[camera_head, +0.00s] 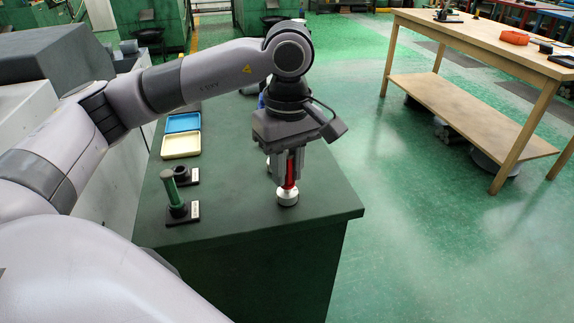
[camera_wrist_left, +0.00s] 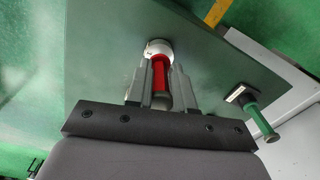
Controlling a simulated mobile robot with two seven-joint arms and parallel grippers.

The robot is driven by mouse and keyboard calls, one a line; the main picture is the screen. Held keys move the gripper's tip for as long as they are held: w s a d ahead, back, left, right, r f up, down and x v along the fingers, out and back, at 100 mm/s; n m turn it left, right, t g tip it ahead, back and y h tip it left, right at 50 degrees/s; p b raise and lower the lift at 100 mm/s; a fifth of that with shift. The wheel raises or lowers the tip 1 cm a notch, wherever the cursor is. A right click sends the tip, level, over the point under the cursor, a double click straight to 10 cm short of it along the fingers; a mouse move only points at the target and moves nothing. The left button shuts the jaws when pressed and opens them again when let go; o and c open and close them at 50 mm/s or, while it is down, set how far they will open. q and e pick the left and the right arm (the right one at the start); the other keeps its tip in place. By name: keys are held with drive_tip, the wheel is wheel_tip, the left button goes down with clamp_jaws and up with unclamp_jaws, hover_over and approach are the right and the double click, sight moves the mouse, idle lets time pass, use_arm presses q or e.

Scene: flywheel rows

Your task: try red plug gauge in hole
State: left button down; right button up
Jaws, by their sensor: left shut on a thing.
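My left gripper (camera_head: 289,180) is shut on the red plug gauge (camera_head: 290,168), which it holds upright over the front of the green bench top. The gauge's lower end meets a round silver part (camera_head: 288,197) standing on the bench. In the left wrist view, the red gauge (camera_wrist_left: 160,78) sits between the two fingers, and the silver part (camera_wrist_left: 158,48) is at its far end. The hole is hidden, so I cannot tell how deep the gauge is in it. My right gripper is not in view.
A green plug gauge (camera_head: 173,188) stands in a black labelled holder (camera_head: 184,213) to the left. An empty-looking black holder (camera_head: 185,177) is behind it. Blue (camera_head: 183,122) and yellow (camera_head: 181,145) trays lie farther back. The bench edge is close right of the silver part.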

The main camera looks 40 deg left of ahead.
use_arm(q)
drive_tip(key=shift+r+p, duration=0.85)
drive_tip(key=shift+r, duration=0.65)
drive_tip(key=shift+s, duration=0.1)
